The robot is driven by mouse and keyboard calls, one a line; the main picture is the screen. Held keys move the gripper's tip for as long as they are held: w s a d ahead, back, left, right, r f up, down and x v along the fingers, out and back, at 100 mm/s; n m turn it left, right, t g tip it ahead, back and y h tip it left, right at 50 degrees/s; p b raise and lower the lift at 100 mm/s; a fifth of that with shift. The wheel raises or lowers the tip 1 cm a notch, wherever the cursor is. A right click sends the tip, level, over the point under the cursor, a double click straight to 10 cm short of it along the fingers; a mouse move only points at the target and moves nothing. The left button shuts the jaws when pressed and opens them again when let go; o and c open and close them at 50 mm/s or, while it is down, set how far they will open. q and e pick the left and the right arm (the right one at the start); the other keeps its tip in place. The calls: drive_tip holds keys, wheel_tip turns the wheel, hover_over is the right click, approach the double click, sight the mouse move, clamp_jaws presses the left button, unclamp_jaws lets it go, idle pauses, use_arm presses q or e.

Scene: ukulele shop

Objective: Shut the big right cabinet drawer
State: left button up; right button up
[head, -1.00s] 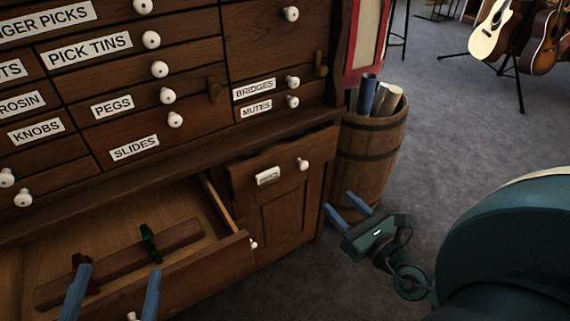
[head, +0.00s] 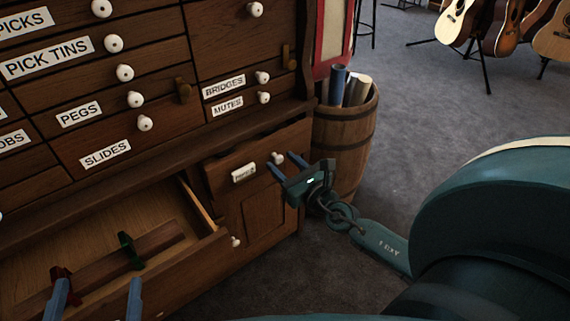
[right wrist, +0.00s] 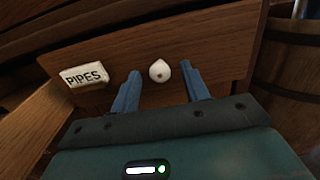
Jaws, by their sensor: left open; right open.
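The cabinet's wide lower drawer (head: 190,268) is pulled out at lower left in the head view. A wooden bar (head: 100,259) with a red clamp and a green clamp lies in it. To its right is a smaller drawer front (head: 218,180) labelled PIPES, also in the right wrist view (right wrist: 115,55); it seems to stand slightly out. Its white knob (right wrist: 159,71) sits between the fingertips of my open right gripper (head: 284,164), with a gap on each side. My open left gripper (head: 98,284) is over the wide drawer's near left part.
A wooden barrel (head: 345,135) with rolled tubes stands right beside the cabinet. Closed small labelled drawers (head: 105,153) fill the cabinet above. Guitars (head: 500,25) on stands are at the back right. Grey floor is clear between.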

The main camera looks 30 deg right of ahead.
drive_tip(key=shift+c, duration=0.5)
clamp_jaws()
